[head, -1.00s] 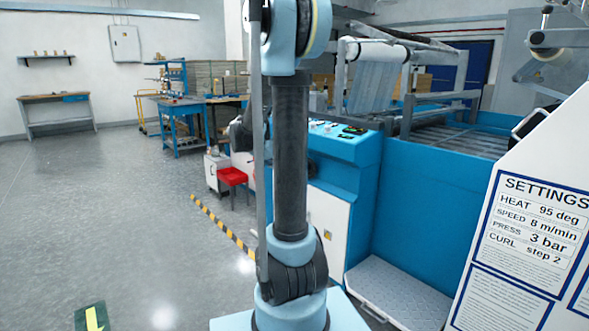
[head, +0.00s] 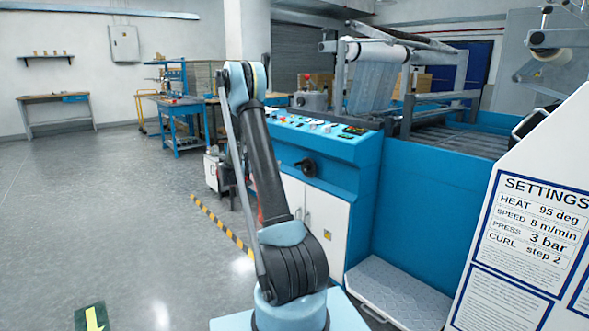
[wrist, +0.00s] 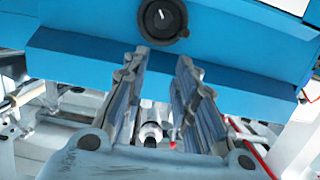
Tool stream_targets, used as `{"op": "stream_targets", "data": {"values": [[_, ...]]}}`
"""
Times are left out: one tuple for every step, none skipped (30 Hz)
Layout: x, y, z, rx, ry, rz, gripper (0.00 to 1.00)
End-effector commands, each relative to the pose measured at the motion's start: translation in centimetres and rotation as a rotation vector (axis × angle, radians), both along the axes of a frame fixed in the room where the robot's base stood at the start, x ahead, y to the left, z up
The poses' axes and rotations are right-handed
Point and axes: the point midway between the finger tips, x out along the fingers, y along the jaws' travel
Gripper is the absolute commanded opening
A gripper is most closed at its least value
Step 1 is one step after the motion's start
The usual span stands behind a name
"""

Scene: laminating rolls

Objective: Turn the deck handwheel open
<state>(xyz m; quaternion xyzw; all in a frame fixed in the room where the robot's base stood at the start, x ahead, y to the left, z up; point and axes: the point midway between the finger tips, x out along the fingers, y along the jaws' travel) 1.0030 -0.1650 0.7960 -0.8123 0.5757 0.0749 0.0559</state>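The deck handwheel appears to be the small black round wheel (head: 306,168) on the sloped front of the blue console, right of my arm in the head view. In the wrist view a black round wheel (wrist: 163,18) with a white mark in its middle sits on the blue panel at the top. My gripper (wrist: 162,58) points toward the panel, its two fingers spread apart with nothing between them. The wheel is beyond the fingertips and looks clear of them. My gripper is hidden behind my arm in the head view.
The blue console (head: 345,150) carries several buttons on top and white cabinet doors (head: 320,220) below. A grey step plate (head: 398,292) lies at its foot. A white settings board (head: 535,220) stands at right. The floor at left is open, with a yellow-black strip (head: 222,225).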

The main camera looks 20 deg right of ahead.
Motion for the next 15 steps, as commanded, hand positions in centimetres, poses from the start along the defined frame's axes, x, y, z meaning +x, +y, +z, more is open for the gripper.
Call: {"op": "stream_targets", "data": {"values": [[1.0,0.2,-1.0,-0.017,-0.03,-0.001,0.26],[1.4,0.2,-1.4,-0.028,-0.049,-0.003,0.26],[2.0,0.3,-2.0,-0.041,-0.075,-0.004,0.26],[2.4,0.4,-2.5,-0.052,-0.092,-0.004,0.26],[2.8,0.4,-2.9,-0.061,-0.11,-0.004,0.26],[3.2,0.5,-3.4,-0.072,-0.131,-0.004,0.26],[3.4,0.6,-3.8,-0.079,-0.146,-0.004,0.26],[3.7,0.7,-4.1,-0.087,-0.158,-0.004,0.26],[4.0,0.8,-4.5,-0.094,-0.175,-0.004,0.26],[4.1,0.8,-4.7,-0.101,-0.185,-0.003,0.26],[4.3,0.9,-5.0,-0.105,-0.194,-0.002,0.26],[4.4,0.9,-5.2,-0.109,-0.204,-0.002,0.26],[4.5,0.9,-5.4,-0.112,-0.209,-0.002,0.26],[4.6,0.9,-5.5,-0.115,-0.214,-0.001,0.26],[4.7,0.9,-5.5,-0.117,-0.218,-0.001,0.26]]}}
